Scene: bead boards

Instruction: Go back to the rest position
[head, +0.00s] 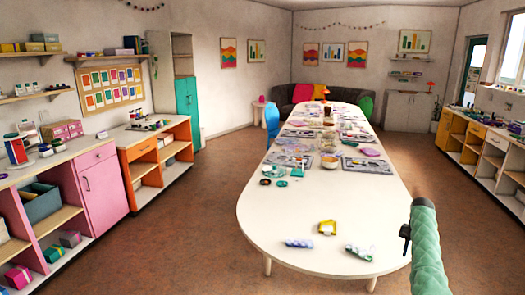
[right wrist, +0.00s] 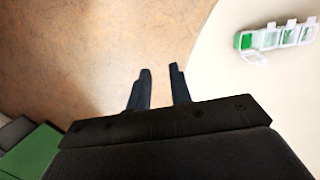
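My right arm, in a green sleeve, rises at the lower right of the head view. Its dark gripper (head: 405,238) shows only in small part there, by the right edge of the long white table (head: 300,205). In the right wrist view the two dark fingers of my right gripper (right wrist: 160,70) stand apart with nothing between them. The floor shows beyond them, and the table edge (right wrist: 212,75) is to the right. My left gripper is not in view.
A small bead case with green in it (head: 359,252) lies on the near table; a similar case shows in the wrist view (right wrist: 275,38). Another case (head: 299,243) and a yellow item (head: 327,227) lie nearby. Floor left of the table is clear.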

